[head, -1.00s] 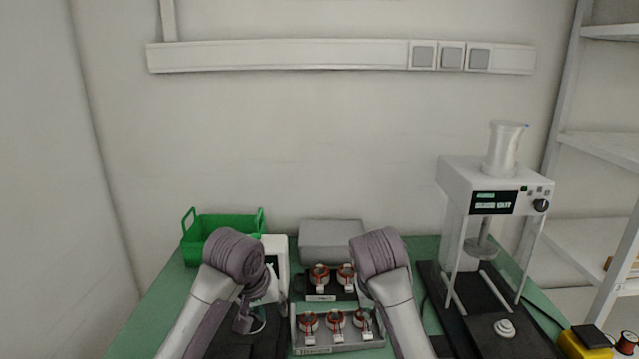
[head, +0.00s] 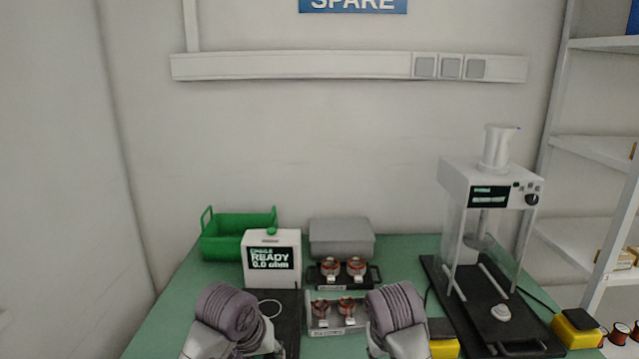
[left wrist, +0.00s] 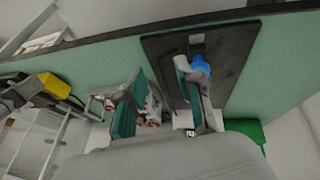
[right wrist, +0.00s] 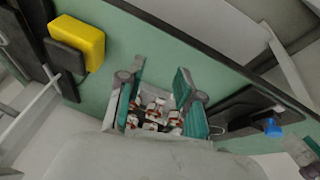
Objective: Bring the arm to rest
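Both my arms show in the head view at the bottom, their grippers out of that view. My left gripper (left wrist: 160,72) is open in the left wrist view, its teal-padded fingers apart with nothing between them, above the bench near a black plate (left wrist: 222,75) with a blue item (left wrist: 200,65). My right gripper (right wrist: 160,72) is open and empty in the right wrist view. Stators (right wrist: 155,112) show beyond its fingers, apart from them as far as I can tell. In the head view, copper-wound stators (head: 357,267) stand in a black rack and in a grey tray (head: 337,328).
A tester (head: 272,258) reads READY 0.0 ohm. Behind stand a green bin (head: 238,236) and a grey box (head: 341,238). A press-like machine (head: 492,190) stands at right, with yellow boxes (head: 577,328) near it. Shelves (head: 600,150) stand far right.

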